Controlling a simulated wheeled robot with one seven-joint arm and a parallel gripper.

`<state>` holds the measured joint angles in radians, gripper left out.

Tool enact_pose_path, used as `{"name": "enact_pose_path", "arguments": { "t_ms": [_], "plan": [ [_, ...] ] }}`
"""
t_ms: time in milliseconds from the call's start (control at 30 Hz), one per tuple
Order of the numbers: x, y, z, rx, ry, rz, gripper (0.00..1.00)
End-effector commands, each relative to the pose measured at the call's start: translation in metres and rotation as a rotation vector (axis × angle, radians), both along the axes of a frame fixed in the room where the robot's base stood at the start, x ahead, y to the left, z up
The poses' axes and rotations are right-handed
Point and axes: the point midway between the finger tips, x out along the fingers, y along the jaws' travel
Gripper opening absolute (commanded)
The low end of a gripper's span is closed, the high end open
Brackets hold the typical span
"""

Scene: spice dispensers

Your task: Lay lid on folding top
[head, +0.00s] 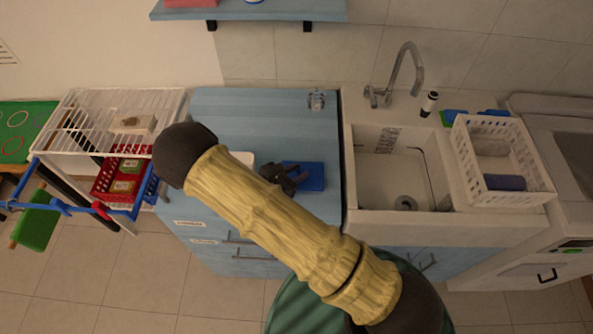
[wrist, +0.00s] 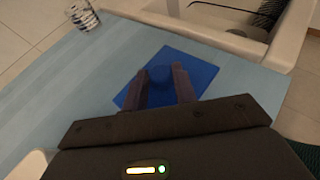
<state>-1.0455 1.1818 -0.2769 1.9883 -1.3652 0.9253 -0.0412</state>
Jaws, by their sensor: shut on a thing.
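A dark blue square lid (head: 312,177) with a round knob is over the light blue plank top (head: 255,117) of the cabinet left of the sink. In the wrist view the lid (wrist: 200,70) shows flat beyond my gripper (wrist: 163,82). The two dark fingers are shut on its knob, one on each side. My gripper (head: 291,184) also shows at the lid's left edge in the head view. My arm and gripper hide part of the lid and top. I cannot tell whether the lid touches the top or hangs just above it.
A patterned glass (head: 316,99) stands at the top's back right corner. A white item (head: 243,157) is partly hidden behind my arm. The sink (head: 400,180) adjoins on the right; a white wire rack (head: 85,140) and red basket (head: 118,176) stand left.

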Motion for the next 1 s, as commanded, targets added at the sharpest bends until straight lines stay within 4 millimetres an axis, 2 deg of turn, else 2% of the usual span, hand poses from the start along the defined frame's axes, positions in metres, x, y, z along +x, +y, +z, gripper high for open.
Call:
{"name": "enact_pose_path", "arguments": {
  "t_ms": [400,433,533,933,1000],
  "plan": [
    [0.0001,0.0000,-0.0066,0.001,-0.001,0.000,0.05],
    [0.0001,0.0000,-0.0065,0.001,-0.001,0.001,0.29],
    [0.0000,0.0001,-0.0056,0.002,0.000,0.001,0.49],
    [0.0002,0.0001,-0.0004,0.001,0.000,0.000,0.49],
    [-0.0041,0.0063,-0.0008,0.004,-0.001,0.003,0.49]
  ]
}}
